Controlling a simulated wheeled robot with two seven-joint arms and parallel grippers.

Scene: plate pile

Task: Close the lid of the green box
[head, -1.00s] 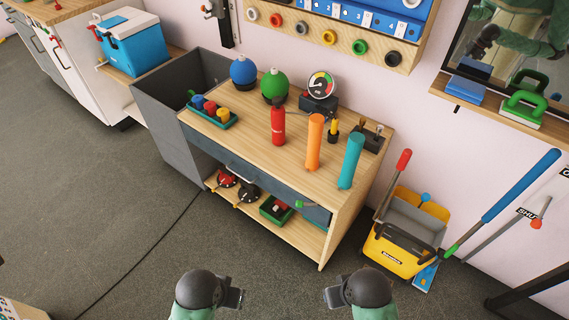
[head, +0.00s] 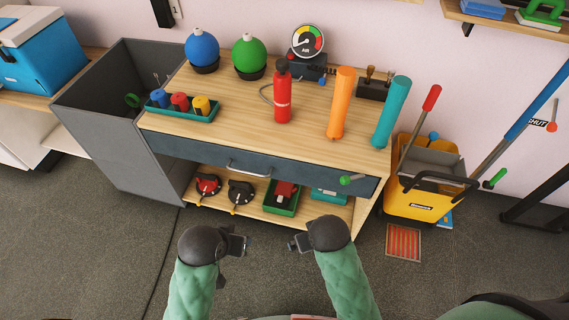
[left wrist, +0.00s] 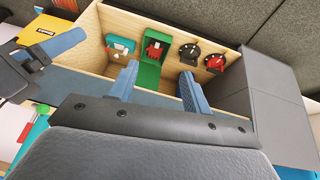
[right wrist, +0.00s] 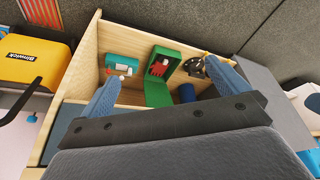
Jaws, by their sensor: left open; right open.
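The green box (head: 280,200) stands on the lower shelf of the wooden bench, with a red object (head: 285,190) inside. Its lid (left wrist: 149,76) is open at the back, seen in the left wrist view; the right wrist view also shows this lid (right wrist: 158,94). In the head view the bench top and drawer hide the back of the box. My left gripper (head: 246,246) is open and empty in front of the shelf. My right gripper (head: 292,245) is open and empty just right of it. Neither touches the box.
A teal box (head: 328,197) sits right of the green box; black (head: 241,192) and red (head: 208,185) dials sit left. The drawer front (head: 250,166) with its handle overhangs the shelf. A yellow mop bucket (head: 425,204) stands right of the bench. The floor in front is free.

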